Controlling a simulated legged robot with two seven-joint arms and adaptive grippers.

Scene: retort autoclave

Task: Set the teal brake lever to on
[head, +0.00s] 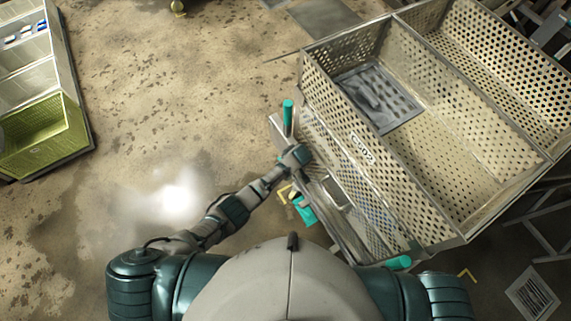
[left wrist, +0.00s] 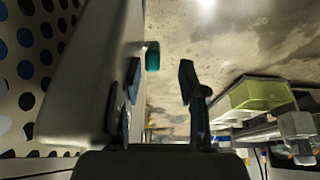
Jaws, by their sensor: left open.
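A perforated metal basket cart (head: 345,165) stands to the right of my left arm. A small teal lever-like piece (head: 305,210) shows low at the cart's near left side, just below my left forearm; I cannot tell its setting. An upright teal handle (head: 288,112) stands at the cart's left corner. My left gripper (left wrist: 160,82) is open and empty beside the cart's side. In the head view its fingers are hidden behind the wrist. A teal piece (left wrist: 152,56) shows just beyond the fingers in the left wrist view; which one is unclear. My right gripper is out of view.
Another teal handle (head: 400,262) is at the cart's near end. A grey perforated plate (head: 378,95) lies in the basket. A green crate (head: 42,135) sits on a rack at the left. The stained floor (head: 180,90) between is clear.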

